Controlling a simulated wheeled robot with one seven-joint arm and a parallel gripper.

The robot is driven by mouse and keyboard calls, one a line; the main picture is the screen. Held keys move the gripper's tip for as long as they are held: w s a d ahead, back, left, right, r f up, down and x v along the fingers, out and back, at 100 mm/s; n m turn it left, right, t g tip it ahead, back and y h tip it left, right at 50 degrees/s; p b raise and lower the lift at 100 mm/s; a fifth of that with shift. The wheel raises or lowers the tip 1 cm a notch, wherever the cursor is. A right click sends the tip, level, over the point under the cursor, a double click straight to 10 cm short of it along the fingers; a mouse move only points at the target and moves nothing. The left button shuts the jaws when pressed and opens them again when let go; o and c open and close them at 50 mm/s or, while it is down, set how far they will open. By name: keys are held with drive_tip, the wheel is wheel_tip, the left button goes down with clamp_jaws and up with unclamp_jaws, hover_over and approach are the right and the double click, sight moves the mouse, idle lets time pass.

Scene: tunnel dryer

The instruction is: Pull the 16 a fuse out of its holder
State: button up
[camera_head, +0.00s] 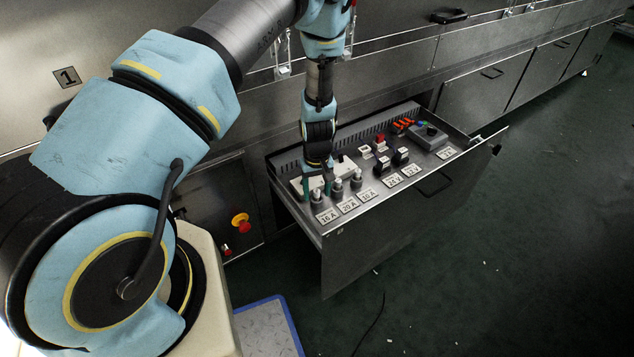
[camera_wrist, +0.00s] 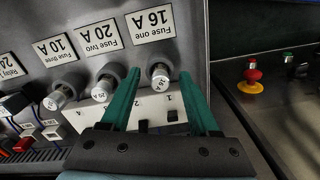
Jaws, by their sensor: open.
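The 16 A fuse (camera_wrist: 160,79) is a pale, silvery cylinder in a round grey holder beside the upside-down label "Fuse one 16 A" (camera_wrist: 151,24). In the head view the fuse (camera_head: 316,195) stands at the left front of the pulled-out drawer. My gripper (camera_wrist: 161,74) is open. Its two teal fingers lie on either side of the fuse in the wrist view, with gaps visible. In the head view my gripper (camera_head: 317,188) points down at this fuse. Whether either finger touches it cannot be told.
The 20 A fuse (camera_wrist: 103,88) and 10 A fuse (camera_wrist: 60,95) stand close beside it in a row. A white numbered block (camera_wrist: 137,107) lies behind the fuses. Switches and a grey box (camera_head: 428,136) fill the drawer's right side. A red emergency button (camera_head: 241,222) is on the cabinet.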

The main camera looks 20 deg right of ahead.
drive_tip(key=shift+f, duration=0.2)
clamp_jaws()
unclamp_jaws()
drive_tip(key=shift+r, duration=0.15)
